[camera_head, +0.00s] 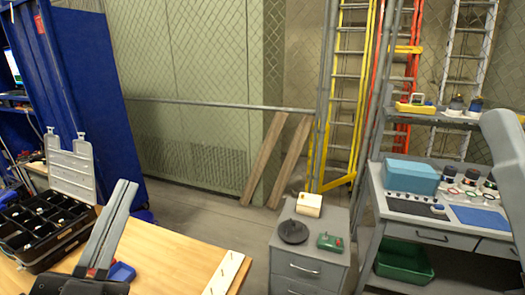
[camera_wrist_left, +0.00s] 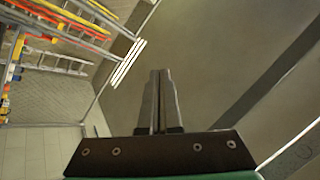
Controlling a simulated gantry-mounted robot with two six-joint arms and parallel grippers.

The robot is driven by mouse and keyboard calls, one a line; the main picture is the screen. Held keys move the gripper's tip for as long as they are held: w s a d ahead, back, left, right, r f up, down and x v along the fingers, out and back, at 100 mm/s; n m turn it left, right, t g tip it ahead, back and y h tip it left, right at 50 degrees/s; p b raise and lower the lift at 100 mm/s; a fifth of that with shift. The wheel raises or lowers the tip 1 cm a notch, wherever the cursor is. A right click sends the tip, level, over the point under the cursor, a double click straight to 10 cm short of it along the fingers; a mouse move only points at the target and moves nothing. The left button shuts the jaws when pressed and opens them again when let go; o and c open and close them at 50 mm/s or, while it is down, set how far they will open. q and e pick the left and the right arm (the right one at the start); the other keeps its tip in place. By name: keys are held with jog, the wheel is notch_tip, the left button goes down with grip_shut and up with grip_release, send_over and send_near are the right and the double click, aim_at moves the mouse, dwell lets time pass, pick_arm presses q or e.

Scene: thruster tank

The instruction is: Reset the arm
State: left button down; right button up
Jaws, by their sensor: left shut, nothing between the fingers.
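My left gripper (camera_head: 127,186) rises at the lower left of the head view, over the near edge of the wooden table (camera_head: 185,262). Its two long grey fingers are together and point upward, with nothing between them. In the left wrist view the gripper (camera_wrist_left: 160,74) is also shut and empty, with bare surfaces beyond the tips. A grey rounded arm part of mine shows at the right edge of the head view. My right gripper is not in view.
An open black toolbox (camera_head: 45,232) stands on the table left of my left gripper. A blue object (camera_head: 122,272) lies right beside the gripper. A grey drawer cabinet (camera_head: 308,262) and a workbench (camera_head: 455,235) stand to the right. Floor shows between table and cabinet.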

pick_arm(q)
jog(key=s+r+n+t+y, duration=0.1)
jog(key=s+r+n+t, duration=0.2)
jog(key=s+r+n, duration=0.7)
notch_tip(320, 180, up, 28)
jog(key=w+m+p, duration=0.1)
jog(key=p, duration=2.6)
jog(key=shift+w+a+r, duration=0.15)
jog(key=shift+w, duration=0.25)
